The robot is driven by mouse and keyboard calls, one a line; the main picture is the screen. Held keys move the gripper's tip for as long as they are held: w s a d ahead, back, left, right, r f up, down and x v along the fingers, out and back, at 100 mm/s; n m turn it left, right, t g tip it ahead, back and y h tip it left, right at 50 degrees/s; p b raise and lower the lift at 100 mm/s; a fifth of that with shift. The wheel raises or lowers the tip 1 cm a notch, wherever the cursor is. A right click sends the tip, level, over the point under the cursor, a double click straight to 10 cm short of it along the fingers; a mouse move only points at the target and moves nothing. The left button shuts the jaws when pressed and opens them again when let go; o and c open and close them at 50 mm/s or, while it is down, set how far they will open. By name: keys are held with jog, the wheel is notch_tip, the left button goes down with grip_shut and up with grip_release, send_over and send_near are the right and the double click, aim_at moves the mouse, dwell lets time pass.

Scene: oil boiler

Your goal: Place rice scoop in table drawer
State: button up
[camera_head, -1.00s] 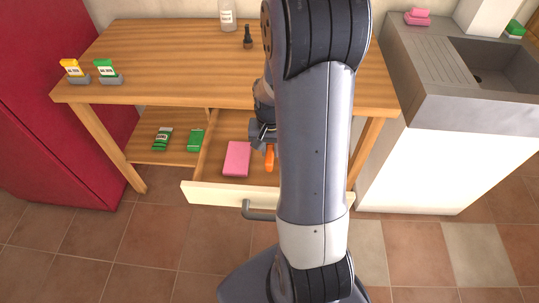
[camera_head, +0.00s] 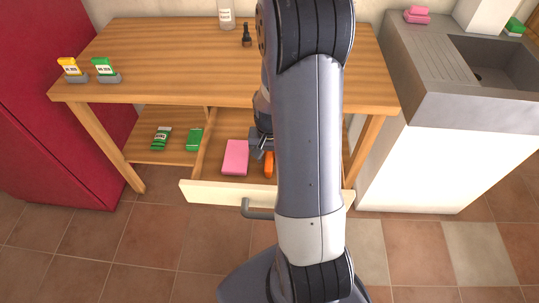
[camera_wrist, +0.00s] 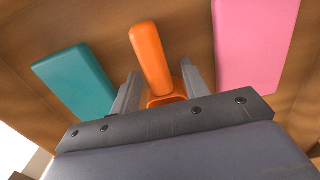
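The drawer (camera_head: 212,190) is pulled out from under the wooden table. An orange object (camera_head: 269,167), seemingly the rice scoop, lies on the drawer floor. In the wrist view its orange handle (camera_wrist: 150,58) points away and a wider orange part is close to my gripper. My gripper (camera_wrist: 160,75) is low in the drawer, its two fingers apart on either side of the orange object. Gaps show between it and the fingers. In the head view my arm hides much of the gripper (camera_head: 262,148) and the right part of the drawer.
A pink block (camera_head: 236,158) lies left of the orange object. A teal block (camera_wrist: 77,82) lies on its other side. Green packets (camera_head: 194,139) sit on the shelf left of the drawer. The tabletop (camera_head: 170,55) is above, and a sink (camera_head: 490,75) stands right.

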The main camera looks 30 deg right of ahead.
aim_at(269, 155)
jog(key=shift+r, duration=0.1)
notch_tip(269, 155, up, 12)
jog(key=p, duration=0.2)
dwell(0.4)
jog(key=shift+c, duration=0.4)
dwell(0.8)
